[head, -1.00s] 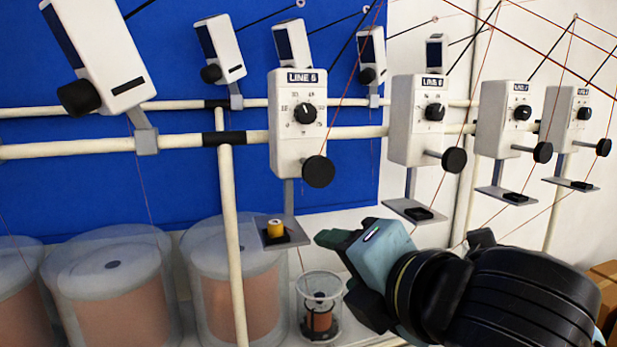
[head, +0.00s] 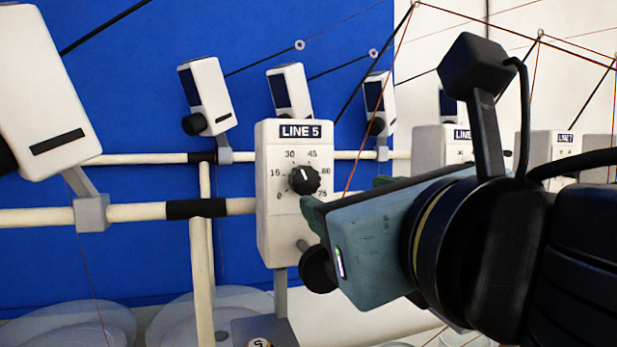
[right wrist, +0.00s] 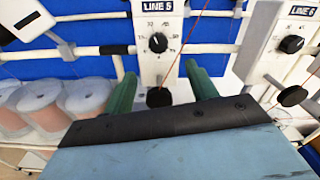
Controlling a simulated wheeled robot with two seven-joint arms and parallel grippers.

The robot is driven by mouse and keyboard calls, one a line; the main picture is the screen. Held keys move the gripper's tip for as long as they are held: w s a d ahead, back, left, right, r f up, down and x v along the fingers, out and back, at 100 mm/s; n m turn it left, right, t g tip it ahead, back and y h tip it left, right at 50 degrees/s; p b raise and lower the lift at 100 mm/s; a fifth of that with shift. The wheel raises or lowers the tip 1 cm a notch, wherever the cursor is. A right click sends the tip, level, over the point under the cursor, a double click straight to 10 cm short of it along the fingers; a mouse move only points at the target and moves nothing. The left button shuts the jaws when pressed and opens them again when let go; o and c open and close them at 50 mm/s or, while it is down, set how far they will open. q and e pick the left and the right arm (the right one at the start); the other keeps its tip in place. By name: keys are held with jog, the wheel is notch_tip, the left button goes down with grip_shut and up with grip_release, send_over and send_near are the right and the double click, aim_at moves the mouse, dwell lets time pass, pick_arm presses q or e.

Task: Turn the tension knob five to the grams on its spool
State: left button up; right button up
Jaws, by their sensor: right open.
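The tension unit labelled LINE 5 (head: 285,225) is a white box on the rail. Its black tension knob (head: 304,180) has a dial around it marked from 0 to 75, and its white pointer looks nearly upright, between 30 and 45. The knob also shows in the right wrist view (right wrist: 158,42). My right gripper (right wrist: 160,75) is open and empty, its green fingers apart and pointing toward the unit below the knob. In the head view a fingertip lies just below and right of the knob. My left gripper is not in view.
A black round disc (head: 317,268) sticks out below the knob, close to my right gripper. The rail (head: 130,212) runs behind the units. More units stand to the right, partly hidden by my arm. Pale drums (head: 75,325) stand at lower left.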

aim_at(307, 180)
jog(key=p+x, duration=0.6)
jog(key=x, duration=0.2)
jog(key=shift+a+r, duration=0.15)
jog(key=p+x, duration=0.1)
jog(key=x, duration=0.2)
jog(key=shift+w+a, duration=0.1)
jog(key=shift+w, duration=0.1)
jog(key=shift+w+a, duration=0.1)
jog(key=shift+w, duration=0.3)
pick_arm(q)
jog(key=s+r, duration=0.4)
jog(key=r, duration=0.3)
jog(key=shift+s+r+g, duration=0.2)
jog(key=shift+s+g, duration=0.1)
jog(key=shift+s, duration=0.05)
pick_arm(e)
jog(key=c, duration=1)
